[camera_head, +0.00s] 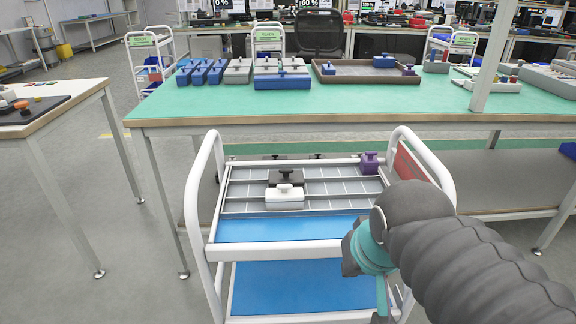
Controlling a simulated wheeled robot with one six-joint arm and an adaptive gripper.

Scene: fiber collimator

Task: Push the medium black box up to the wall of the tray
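A dark grey to black box (274,178) with a black knob on top sits in the divided tray (240,207) on the white cart. A white box (284,198) with a dark knob stands directly in front of it and hides its lower front. I cannot tell whether the two touch. A gap of tray floor seems to show between the black box and the back wall. My gripper (381,300) is at the lower right, in front of the tray and apart from the boxes. My arm hides most of it, so its opening is unclear.
A purple box (369,164) sits at the tray's back right corner. White cart rails (205,210) rise on both sides. The blue shelf area (270,228) before the tray is bare. A green table (250,105) with blue and grey boxes stands behind.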

